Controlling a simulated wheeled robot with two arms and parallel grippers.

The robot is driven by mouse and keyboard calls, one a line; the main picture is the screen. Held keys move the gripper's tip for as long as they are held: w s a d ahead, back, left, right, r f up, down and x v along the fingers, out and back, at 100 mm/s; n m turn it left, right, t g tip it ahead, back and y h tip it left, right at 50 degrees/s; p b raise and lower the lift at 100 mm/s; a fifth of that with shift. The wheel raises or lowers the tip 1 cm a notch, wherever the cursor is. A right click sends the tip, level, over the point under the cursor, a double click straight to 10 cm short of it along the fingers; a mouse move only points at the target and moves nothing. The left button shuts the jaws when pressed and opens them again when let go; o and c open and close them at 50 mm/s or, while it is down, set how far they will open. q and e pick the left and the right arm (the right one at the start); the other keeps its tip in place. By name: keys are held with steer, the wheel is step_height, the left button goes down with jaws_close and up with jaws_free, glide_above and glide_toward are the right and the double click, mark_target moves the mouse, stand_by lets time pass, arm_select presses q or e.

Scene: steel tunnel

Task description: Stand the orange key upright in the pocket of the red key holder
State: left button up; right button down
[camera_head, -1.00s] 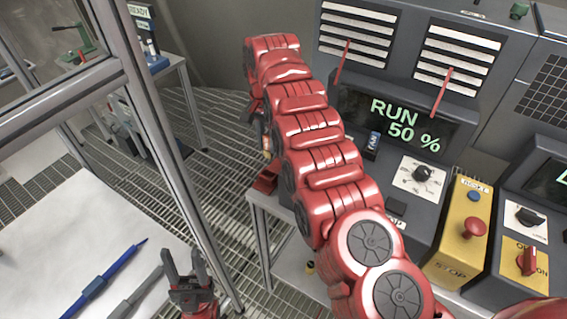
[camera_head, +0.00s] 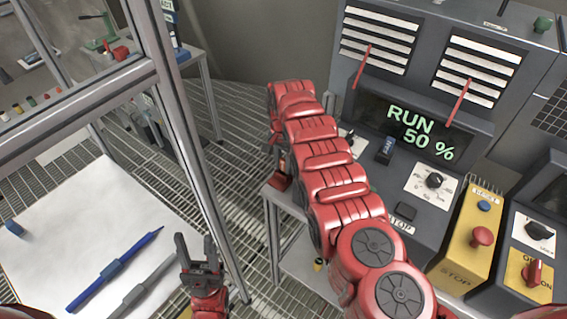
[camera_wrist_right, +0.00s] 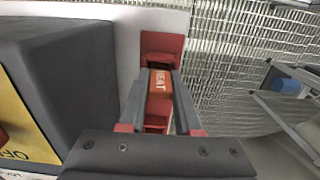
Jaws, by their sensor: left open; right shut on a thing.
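The orange key (camera_wrist_right: 160,84), marked HEAT, is between the fingers of my right gripper (camera_wrist_right: 161,74) in the right wrist view. The gripper is shut on it. The red key holder (camera_wrist_right: 162,44) shows directly beyond and around the key, on the edge of a pale surface. I cannot tell how deep the key sits in the pocket. In the head view the holder (camera_head: 279,183) is partly hidden behind my red right arm, and the right gripper is mostly hidden too. My left gripper (camera_head: 197,245) is open and empty, near the white table's right edge.
A control console (camera_head: 405,130) with a RUN 50 % screen stands right of the right arm. A yellow stop box (camera_head: 470,238) is in front of it. A grey frame post (camera_head: 185,150) stands between the arms. Blue and grey pens lie on the white table (camera_head: 85,215).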

steer(key=shift+f, duration=0.1)
steer(key=shift+f, duration=0.15)
steer(key=c, duration=0.6)
jaws_free()
steer(key=shift+r, duration=0.2)
